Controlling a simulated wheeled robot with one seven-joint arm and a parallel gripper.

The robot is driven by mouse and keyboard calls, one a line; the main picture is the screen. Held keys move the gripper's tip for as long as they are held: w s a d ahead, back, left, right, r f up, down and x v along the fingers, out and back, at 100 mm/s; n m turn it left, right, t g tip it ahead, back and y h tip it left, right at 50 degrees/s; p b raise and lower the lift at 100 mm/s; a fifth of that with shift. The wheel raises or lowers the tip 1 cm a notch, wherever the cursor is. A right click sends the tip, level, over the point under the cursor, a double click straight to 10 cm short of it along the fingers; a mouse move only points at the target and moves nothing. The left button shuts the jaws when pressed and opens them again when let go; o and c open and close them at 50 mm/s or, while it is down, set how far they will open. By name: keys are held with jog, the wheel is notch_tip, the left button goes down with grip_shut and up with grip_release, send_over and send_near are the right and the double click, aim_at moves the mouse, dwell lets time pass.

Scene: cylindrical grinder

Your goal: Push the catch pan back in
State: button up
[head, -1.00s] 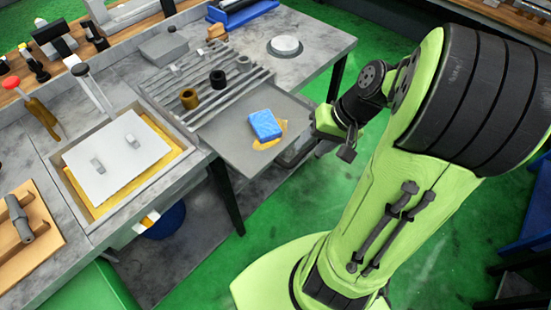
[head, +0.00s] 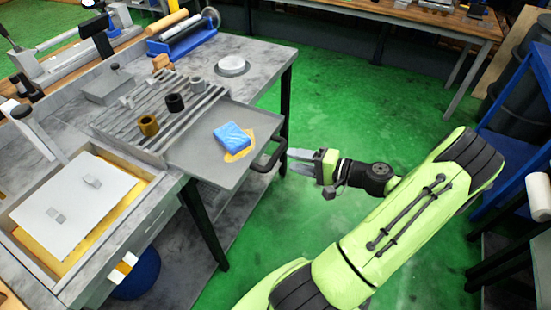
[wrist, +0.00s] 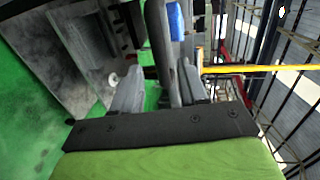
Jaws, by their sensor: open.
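The catch pan (head: 205,153) is a flat grey tray pulled out from the bench under the slatted rack. A blue block (head: 232,135) lies on a yellow-brown patch on it. The pan's dark loop handle (head: 272,162) is on its outer right edge. My gripper (head: 290,161) is open just right of the handle, fingers pointing left at it. In the wrist view my gripper (wrist: 158,88) is open with a dark upright bar (wrist: 157,40), apparently the handle, between or just beyond the fingertips. I cannot tell whether they touch.
The slatted rack (head: 165,120) holds several small cylinders. A white sheet (head: 75,205) lies in a tray at the left. A bench leg (head: 205,222) stands below the pan. Green floor (head: 345,105) is open at the back right. A blue frame (head: 510,85) stands at the far right.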

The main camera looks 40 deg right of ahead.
aim_at(277, 154)
jog(key=x, duration=0.6)
jog(key=shift+w+a+f+b, duration=0.1)
jog(key=shift+w+b, duration=0.3)
grip_shut()
